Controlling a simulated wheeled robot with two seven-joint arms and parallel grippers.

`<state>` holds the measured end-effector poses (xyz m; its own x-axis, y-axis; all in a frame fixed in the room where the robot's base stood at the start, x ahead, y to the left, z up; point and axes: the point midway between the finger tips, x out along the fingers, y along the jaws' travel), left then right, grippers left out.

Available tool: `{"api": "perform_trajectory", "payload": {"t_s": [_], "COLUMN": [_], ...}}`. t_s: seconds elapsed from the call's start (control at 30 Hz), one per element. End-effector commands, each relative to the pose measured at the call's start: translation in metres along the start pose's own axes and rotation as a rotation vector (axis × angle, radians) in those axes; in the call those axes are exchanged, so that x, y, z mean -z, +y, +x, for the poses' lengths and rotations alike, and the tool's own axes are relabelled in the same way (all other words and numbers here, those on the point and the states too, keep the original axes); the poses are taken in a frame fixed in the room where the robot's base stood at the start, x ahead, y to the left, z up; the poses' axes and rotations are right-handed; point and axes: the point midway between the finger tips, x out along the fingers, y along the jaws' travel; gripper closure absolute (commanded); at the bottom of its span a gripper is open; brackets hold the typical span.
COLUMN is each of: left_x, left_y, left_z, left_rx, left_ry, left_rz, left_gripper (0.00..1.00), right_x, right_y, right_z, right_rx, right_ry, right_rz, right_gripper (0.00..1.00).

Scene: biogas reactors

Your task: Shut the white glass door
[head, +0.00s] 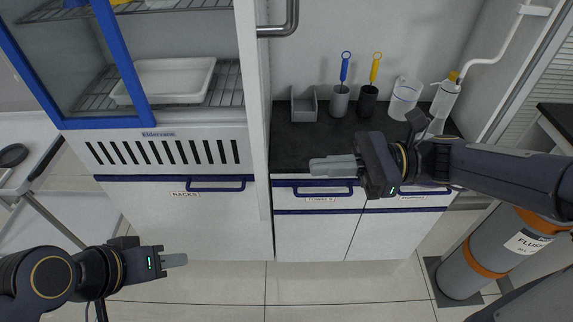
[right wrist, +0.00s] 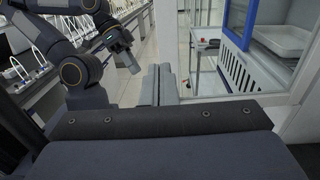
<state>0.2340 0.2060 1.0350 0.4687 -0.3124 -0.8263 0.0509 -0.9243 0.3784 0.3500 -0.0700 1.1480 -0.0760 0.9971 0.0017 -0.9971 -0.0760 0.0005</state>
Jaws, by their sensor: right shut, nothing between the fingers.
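The white glass door (head: 254,110) stands open, seen almost edge-on in the head view, with a grey bar handle (head: 290,18) on its right side near the top. In the right wrist view its white frame (right wrist: 304,100) shows at the right, apparently with the cabinet visible through the glass. My right gripper (head: 334,166) is shut and empty, to the right of the door and apart from it, over the counter front. My left gripper (head: 174,260) is low in front of the cabinet; its fingers overlap, so their gap is hidden. It also shows in the right wrist view (right wrist: 126,62).
A blue-framed cabinet (head: 128,60) holds a white tray (head: 165,78). The dark counter (head: 300,150) carries a grey holder (head: 304,104), two brush cups, a white beaker (head: 404,98) and a bottle (head: 443,100). A grey cylinder (head: 465,270) stands right. A white cart is at left.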

Motion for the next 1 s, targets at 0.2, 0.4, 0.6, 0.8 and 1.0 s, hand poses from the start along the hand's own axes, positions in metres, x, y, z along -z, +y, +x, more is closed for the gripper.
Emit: {"api": "perform_trajectory", "payload": {"t_s": [0.2, 0.4, 0.6, 0.8, 1.0], "left_x": [0.003, 0.004, 0.004, 0.004, 0.004], "left_y": [0.003, 0.004, 0.004, 0.004, 0.004], "left_z": [-0.006, -0.008, -0.008, -0.008, -0.008], "left_rx": [0.0, 0.0, 0.0, 0.0, 0.0], "left_ry": [0.0, 0.0, 0.0, 0.0, 0.0], "left_rz": [0.0, 0.0, 0.0, 0.0, 0.0], "left_gripper": [0.64, 0.64, 0.64, 0.64, 0.64], "right_x": [-0.001, 0.0, 0.001, 0.001, 0.001], "right_y": [0.001, 0.0, 0.001, 0.0, 0.001], "right_z": [0.043, 0.063, 0.068, 0.068, 0.072], "right_rx": [-0.005, -0.001, -0.001, 0.0, 0.001], "right_ry": [0.001, 0.001, 0.002, 0.002, 0.002], "right_rz": [0.002, 0.0, 0.0, -0.001, 0.0], "right_gripper": [1.0, 1.0, 1.0, 1.0, 1.0]}}
